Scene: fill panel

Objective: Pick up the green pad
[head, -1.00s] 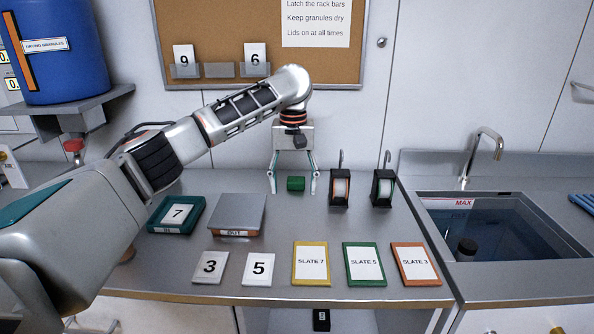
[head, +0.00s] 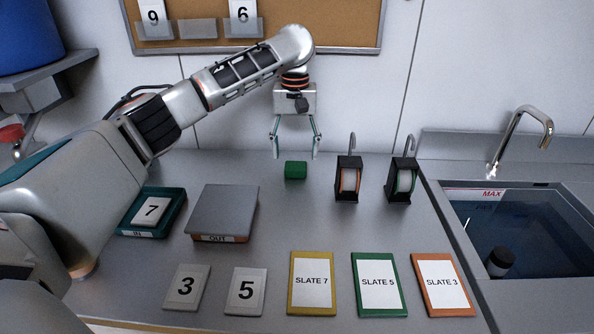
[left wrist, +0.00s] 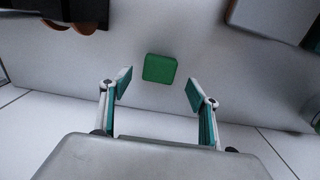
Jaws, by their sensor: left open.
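The green pad (head: 295,170) is a small green block lying flat on the grey counter, left of the two small black holders. My left gripper (head: 296,155) is open and empty, pointing down just above and behind the pad in the head view. In the left wrist view the green pad (left wrist: 159,69) lies ahead of the two spread fingertips (left wrist: 157,88), centred between them and apart from both. My right gripper is in neither view.
Two black holders (head: 348,180) (head: 402,181) stand close right of the pad. A grey OUT platform (head: 223,210) and a teal IN tray (head: 176,205) with card 7 are at left. Number cards and slates line the front. A sink (head: 515,230) is at right.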

